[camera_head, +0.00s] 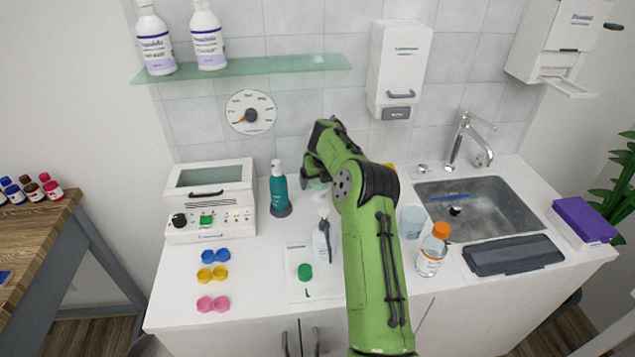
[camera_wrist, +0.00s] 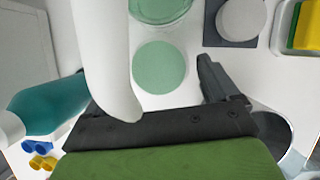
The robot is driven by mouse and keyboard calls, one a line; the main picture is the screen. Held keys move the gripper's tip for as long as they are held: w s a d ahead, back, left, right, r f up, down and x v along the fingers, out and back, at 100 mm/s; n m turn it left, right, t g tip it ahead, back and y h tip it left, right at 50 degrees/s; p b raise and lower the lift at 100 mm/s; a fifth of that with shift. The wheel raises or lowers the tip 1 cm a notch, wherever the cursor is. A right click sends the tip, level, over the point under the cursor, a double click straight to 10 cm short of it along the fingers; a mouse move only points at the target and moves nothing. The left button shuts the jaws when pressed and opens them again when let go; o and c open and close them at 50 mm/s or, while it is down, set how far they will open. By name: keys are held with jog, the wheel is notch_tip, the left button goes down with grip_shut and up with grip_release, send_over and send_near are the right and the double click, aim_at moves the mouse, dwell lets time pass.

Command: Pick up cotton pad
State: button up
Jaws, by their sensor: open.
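In the wrist view a flat pale green round piece (camera_wrist: 160,67) lies on the white counter, and a white round piece (camera_wrist: 241,18) sits on a dark square. I cannot tell which is the cotton pad. My gripper (camera_wrist: 160,82) is open and empty, near the green round piece. Its right finger is dark and visible; its left side is hidden behind a large smooth white shape (camera_wrist: 103,50) close to the camera. In the head view my arm covers most of this area.
A teal pump bottle (camera_head: 280,190) stands left of my gripper, and a white bottle (camera_head: 321,243) in front. A glass dish (camera_wrist: 160,10) lies behind the green round piece. A sink (camera_head: 482,208) and an orange-capped bottle (camera_head: 433,254) are to the right.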

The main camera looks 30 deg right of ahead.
jog(key=shift+r, duration=0.1)
jog(key=shift+c, duration=0.8)
jog(key=c, duration=1)
jog(key=shift+c, duration=0.3)
jog(key=shift+r, duration=0.2)
notch_tip(320, 180, up, 7)
jog(key=shift+r+p, duration=0.1)
jog(key=shift+p, duration=1.15)
jog(key=s+d+b, duration=0.2)
jog(key=s+d, duration=1)
jog(key=d, duration=0.1)
jog(key=shift+s+f, duration=0.25)
jog(key=shift+f, duration=0.05)
